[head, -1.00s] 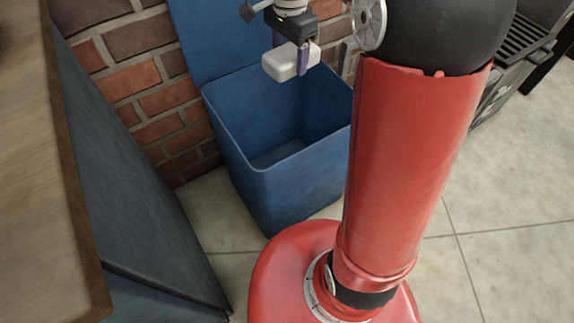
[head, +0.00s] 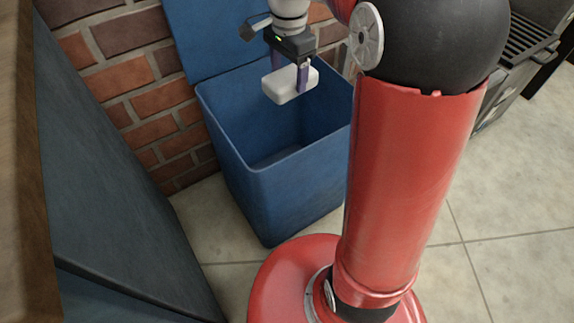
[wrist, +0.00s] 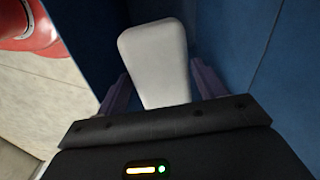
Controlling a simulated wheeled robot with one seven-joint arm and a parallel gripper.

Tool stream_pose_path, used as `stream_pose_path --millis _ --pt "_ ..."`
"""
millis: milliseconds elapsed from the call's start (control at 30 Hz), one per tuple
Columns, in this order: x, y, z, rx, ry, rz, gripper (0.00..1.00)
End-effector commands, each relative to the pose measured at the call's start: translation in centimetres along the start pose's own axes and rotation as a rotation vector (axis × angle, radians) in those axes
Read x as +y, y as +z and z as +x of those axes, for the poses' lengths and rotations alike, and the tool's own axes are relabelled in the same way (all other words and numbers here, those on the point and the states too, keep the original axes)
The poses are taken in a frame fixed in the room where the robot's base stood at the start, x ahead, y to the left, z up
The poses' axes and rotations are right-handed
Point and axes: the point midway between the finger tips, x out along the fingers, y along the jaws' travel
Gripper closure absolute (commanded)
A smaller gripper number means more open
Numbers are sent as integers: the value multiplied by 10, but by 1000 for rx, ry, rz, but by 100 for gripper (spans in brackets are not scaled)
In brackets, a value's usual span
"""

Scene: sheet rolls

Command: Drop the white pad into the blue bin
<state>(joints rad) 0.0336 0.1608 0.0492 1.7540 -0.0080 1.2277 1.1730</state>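The white pad (head: 283,86) is a pale rounded block, held in the air over the open mouth of the blue bin (head: 285,195). My gripper (head: 290,75) points down with its purple fingers on either side of the pad. In the wrist view the pad (wrist: 157,60) sits between the two fingers (wrist: 162,88), with the blue bin walls (wrist: 235,45) around and beyond it. The bin's lid (head: 215,40) stands open against the wall. The visible part of the bin's inside looks empty.
A brick wall (head: 150,100) stands behind the bin. A dark blue-grey cabinet (head: 110,190) with a wooden top is at the left. A grill-like dark unit (head: 525,50) is at the upper right. Tiled floor (head: 510,200) is clear at the right.

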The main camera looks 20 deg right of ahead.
Motion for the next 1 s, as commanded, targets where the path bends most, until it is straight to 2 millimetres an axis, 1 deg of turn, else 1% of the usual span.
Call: stream_pose_path --millis 33,133,367,467,567,800,900,1000 --pt "0 0 0 0 0 0 24" --pt "0 0 0 0 0 0 12" --pt "0 0 0 0 0 0 12" --pt "0 0 -5 0 0 0 12" --pt "-1 0 -19 1 -3 0 12" --pt "0 0 -60 1 -3 -1 12" --pt "0 0 -72 1 -2 -1 12" --pt "0 0 -77 0 -1 -1 12"
